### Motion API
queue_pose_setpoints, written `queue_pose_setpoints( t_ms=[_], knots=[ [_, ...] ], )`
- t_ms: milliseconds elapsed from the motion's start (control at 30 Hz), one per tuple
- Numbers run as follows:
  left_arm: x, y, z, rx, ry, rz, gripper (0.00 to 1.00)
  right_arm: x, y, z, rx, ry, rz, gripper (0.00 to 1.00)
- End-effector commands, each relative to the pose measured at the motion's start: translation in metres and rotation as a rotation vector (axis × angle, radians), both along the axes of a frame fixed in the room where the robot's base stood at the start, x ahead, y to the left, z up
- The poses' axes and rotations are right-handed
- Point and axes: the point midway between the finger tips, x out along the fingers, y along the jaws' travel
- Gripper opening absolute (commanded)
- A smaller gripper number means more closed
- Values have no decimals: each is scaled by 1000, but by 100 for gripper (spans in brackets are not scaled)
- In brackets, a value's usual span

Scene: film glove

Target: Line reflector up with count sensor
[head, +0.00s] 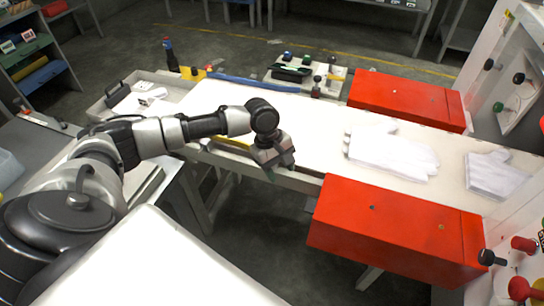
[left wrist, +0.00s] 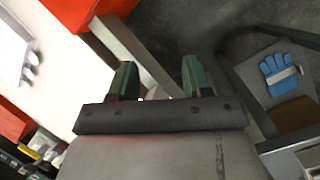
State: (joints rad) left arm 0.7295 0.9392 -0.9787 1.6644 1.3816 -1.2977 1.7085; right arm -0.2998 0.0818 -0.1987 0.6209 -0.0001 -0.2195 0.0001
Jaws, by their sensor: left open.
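My left gripper (head: 272,168) is at the near edge of the long white table (head: 310,115), pointing down and empty. Its two green fingers stand apart in the left wrist view (left wrist: 160,82), with nothing between them. Two red housings, a far one (head: 410,98) and a near one (head: 385,228), flank the table on its two sides. Each has small spots on top. I cannot tell which part is the reflector or the count sensor; both are too small or hidden. My right gripper is not in view.
White gloves lie in a left stack (head: 390,152) and a right stack (head: 495,175). A control box (head: 310,76) and a blue bar (head: 252,84) are at the far edge. A grey tray (head: 135,98) stands left. A blue glove (left wrist: 280,74) shows in the wrist view. The table's middle is clear.

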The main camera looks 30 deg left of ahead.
Motion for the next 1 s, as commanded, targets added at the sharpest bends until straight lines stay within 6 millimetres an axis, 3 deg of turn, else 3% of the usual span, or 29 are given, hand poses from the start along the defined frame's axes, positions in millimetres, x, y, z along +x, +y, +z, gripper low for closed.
queue_pose_setpoints(
  t_ms=[33,100,200,300,467,800,1000],
  knots=[
    [13,26,16,3,26,135,49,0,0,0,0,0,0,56],
    [24,52,33,-16,69,305,49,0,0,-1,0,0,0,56],
    [33,78,51,-45,113,487,49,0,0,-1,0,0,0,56],
    [38,92,62,-68,137,588,49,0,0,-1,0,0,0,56],
    [40,92,55,-78,151,627,49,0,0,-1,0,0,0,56],
    [45,68,-3,-78,149,621,49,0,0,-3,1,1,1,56],
    [48,59,-27,-78,147,621,49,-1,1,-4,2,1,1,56]
  ],
)
